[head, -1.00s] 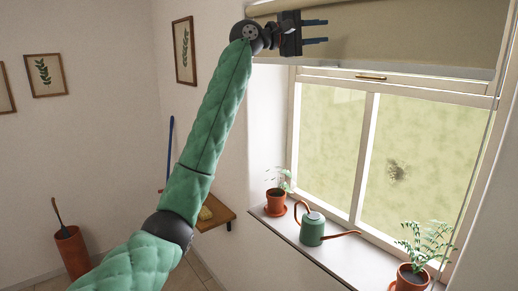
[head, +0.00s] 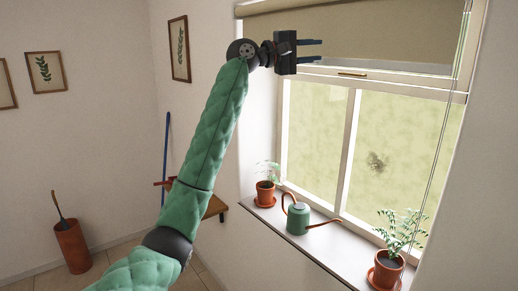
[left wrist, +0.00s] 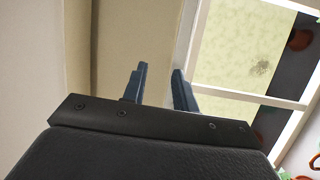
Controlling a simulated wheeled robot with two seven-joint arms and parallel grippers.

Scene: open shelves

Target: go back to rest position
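My left gripper (head: 320,51) is raised at the end of my green padded arm, in front of the lower part of the beige roller blind (head: 380,38). Its two dark blue fingers point right and stand apart with nothing between them. In the left wrist view, the open fingers (left wrist: 159,72) show with a gap and the wall and blind behind them. My right gripper is in neither view.
The window (head: 385,130) is at right. On its sill (head: 320,244) stand a green watering can (head: 298,218) and two potted plants (head: 265,193) (head: 387,270). A small wooden shelf (head: 216,206), a blue-handled broom (head: 165,150) and a terracotta bin (head: 73,247) are further left.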

